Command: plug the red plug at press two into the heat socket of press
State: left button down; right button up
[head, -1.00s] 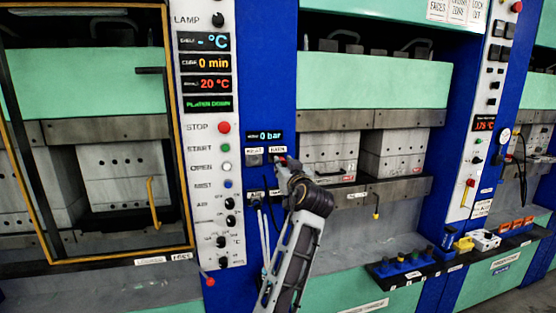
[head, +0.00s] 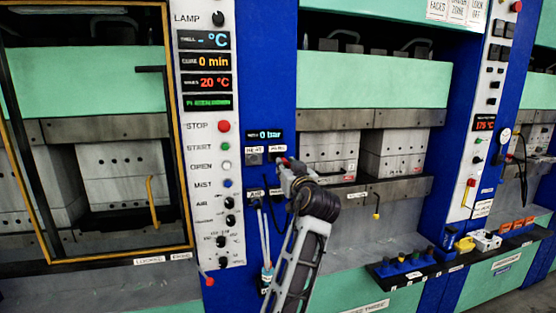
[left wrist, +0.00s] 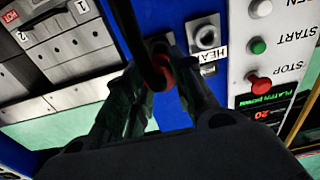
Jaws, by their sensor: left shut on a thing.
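My left gripper (head: 284,163) is at the blue panel between the presses, beside the heat socket (head: 255,160), which has a "HEAT" label above it. In the left wrist view, my left gripper (left wrist: 168,88) is shut on the red plug (left wrist: 163,72), with a black cable running up from it. The heat socket shows there as a round grey socket (left wrist: 207,37), empty, to the right of the plug. The plug is in front of a second socket beside the heat socket, mostly hidden by plug and cable; I cannot tell whether it is seated. My right gripper is not in view.
A white control panel (head: 208,145) with displays, buttons and knobs stands left of the sockets. Hoses (head: 265,232) hang below them. The open press (head: 405,152) is right of the arm. A dark shelf (head: 405,268) with coloured parts is lower right.

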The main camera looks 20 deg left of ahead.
pick_arm(q)
jog(key=shift+s+d, duration=0.35)
jog(key=shift+s, duration=0.2)
jog(key=shift+f, duration=0.25)
